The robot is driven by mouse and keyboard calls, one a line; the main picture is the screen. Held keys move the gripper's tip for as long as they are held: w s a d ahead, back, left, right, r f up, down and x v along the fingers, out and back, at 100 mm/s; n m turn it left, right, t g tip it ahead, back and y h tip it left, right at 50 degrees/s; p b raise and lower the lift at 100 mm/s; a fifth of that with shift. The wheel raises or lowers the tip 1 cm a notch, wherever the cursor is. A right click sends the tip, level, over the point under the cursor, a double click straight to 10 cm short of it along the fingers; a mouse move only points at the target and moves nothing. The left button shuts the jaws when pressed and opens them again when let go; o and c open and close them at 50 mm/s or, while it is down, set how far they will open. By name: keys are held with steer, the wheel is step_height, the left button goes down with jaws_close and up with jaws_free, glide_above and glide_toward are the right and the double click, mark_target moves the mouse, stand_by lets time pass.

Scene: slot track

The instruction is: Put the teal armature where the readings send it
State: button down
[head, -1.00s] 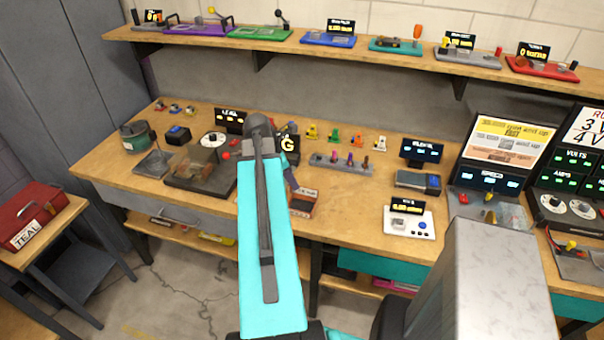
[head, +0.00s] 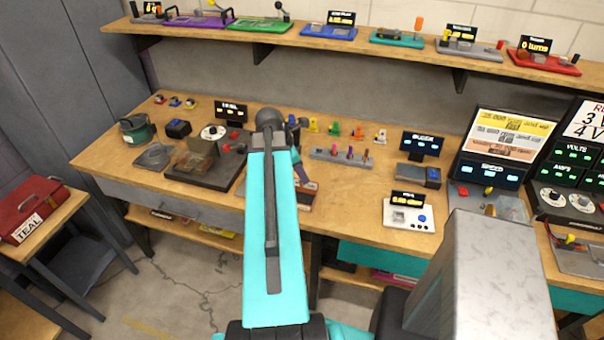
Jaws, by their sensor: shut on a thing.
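I cannot make out the teal armature in the head view. My cyan arm link (head: 285,240) reaches over the workbench and blocks its middle. A small part of my wrist shows to the right of the link, above a small box (head: 306,194). My gripper's fingers and anything between them are hidden. Readout displays stand along the bench: a speed display (head: 488,180), a volts display (head: 577,155), and a small display on a white unit (head: 408,199). On the wall shelf, the red unit (head: 543,62) has a display reading "0 turns".
A grey rack (head: 338,156) with coloured pegs stands mid-bench. Small coloured pieces line up behind it, including an orange one (head: 358,131). A dark machine (head: 200,170) sits left. A red toolbox (head: 38,208) labelled TEAL stands on a side table. Bare bench shows around (head: 350,195).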

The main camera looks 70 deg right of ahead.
mark_target(302, 186)
steer(key=shift+f+b, duration=1.5)
steer(key=shift+f, duration=0.35)
steer(key=shift+f+b, duration=0.4)
steer(key=shift+f, duration=1.35)
steer(key=shift+f, duration=0.2)
steer(key=c, duration=1.6)
jaws_free()
steer(key=shift+c, duration=0.2)
steer(key=shift+r, duration=0.15)
steer(key=b+v, duration=0.2)
steer(key=v, duration=1.1)
steer(key=shift+w+r+b, duration=0.15)
steer(key=shift+r+b, duration=0.05)
steer(key=shift+b, duration=0.2)
steer(key=shift+a, duration=0.1)
